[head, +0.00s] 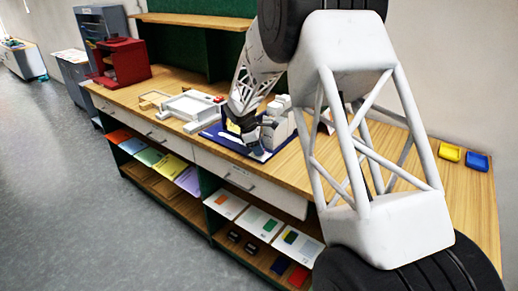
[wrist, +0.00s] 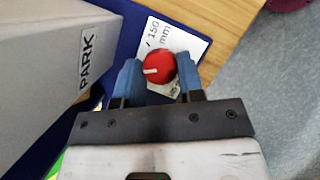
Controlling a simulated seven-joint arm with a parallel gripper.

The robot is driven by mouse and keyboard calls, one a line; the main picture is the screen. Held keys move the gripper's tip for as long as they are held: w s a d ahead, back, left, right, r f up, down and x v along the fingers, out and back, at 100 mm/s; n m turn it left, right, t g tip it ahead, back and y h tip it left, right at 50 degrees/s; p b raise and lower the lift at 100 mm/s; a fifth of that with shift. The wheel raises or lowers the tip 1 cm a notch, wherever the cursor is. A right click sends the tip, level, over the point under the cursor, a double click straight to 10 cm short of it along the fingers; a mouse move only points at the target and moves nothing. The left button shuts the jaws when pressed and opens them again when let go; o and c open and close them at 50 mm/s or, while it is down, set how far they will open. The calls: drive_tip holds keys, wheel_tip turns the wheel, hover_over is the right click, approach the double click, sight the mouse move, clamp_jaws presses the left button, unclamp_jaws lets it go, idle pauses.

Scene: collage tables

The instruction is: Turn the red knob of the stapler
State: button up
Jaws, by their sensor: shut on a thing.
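The red knob (wrist: 160,66) is round with a white pointer mark and sits on a white label (wrist: 188,42) reading "150 mm". My gripper (wrist: 159,76) is shut on it, one blue finger on each side. A grey body (wrist: 62,62) marked "PARK" stands left of the knob, on a dark blue base (wrist: 112,42). In the head view the stapler's pale body (head: 282,124) stands on the workbench, beside my gripper (head: 252,134). The knob is too small or hidden to make out there.
The wooden workbench (head: 165,82) also holds a white paper trimmer (head: 190,106) and a red machine (head: 122,62) on the left. A yellow tray (head: 449,153) and a blue tray (head: 477,161) lie at the right. Shelves with coloured papers are below.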

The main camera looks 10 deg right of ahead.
drive_tip(key=shift+m, duration=0.6)
drive_tip(key=shift+g, duration=0.3)
drive_tip(key=o, duration=0.9)
drive_tip(key=shift+w+r, duration=0.1)
drive_tip(key=s+v, duration=0.1)
drive_tip(key=v, duration=0.6)
drive_tip(key=shift+w+r, duration=0.3)
drive_tip(key=shift+w, duration=0.15)
